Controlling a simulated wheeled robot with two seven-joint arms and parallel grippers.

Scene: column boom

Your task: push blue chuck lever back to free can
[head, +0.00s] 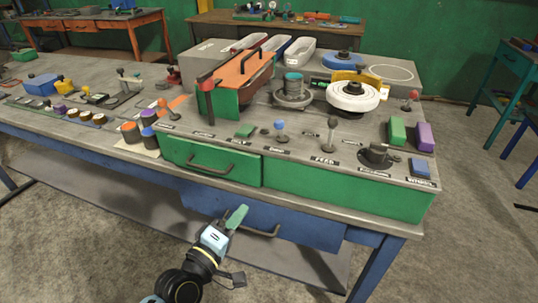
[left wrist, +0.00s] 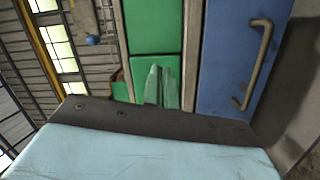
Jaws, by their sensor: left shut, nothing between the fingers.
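The blue-knobbed lever (head: 280,127) stands up from the front strip of the machine's top, left of the FEED label. A blue ball, apparently its knob, also shows in the left wrist view (left wrist: 92,40). A teal can (head: 293,80) sits upright in a grey round chuck (head: 292,98) behind the lever. My left gripper (head: 238,217) has green fingers, shut and empty. It is in front of the bench, below the machine's top and apart from the lever. Its fingers also show in the left wrist view (left wrist: 161,86). My right gripper is not in view.
A green drawer (head: 210,162) and a blue drawer (head: 300,228) with protruding handles face me. An orange-topped guard (head: 240,78) stands left of the chuck, a white wheel (head: 352,97) right of it. A dark-knobbed lever (head: 331,123) stands right of the blue one.

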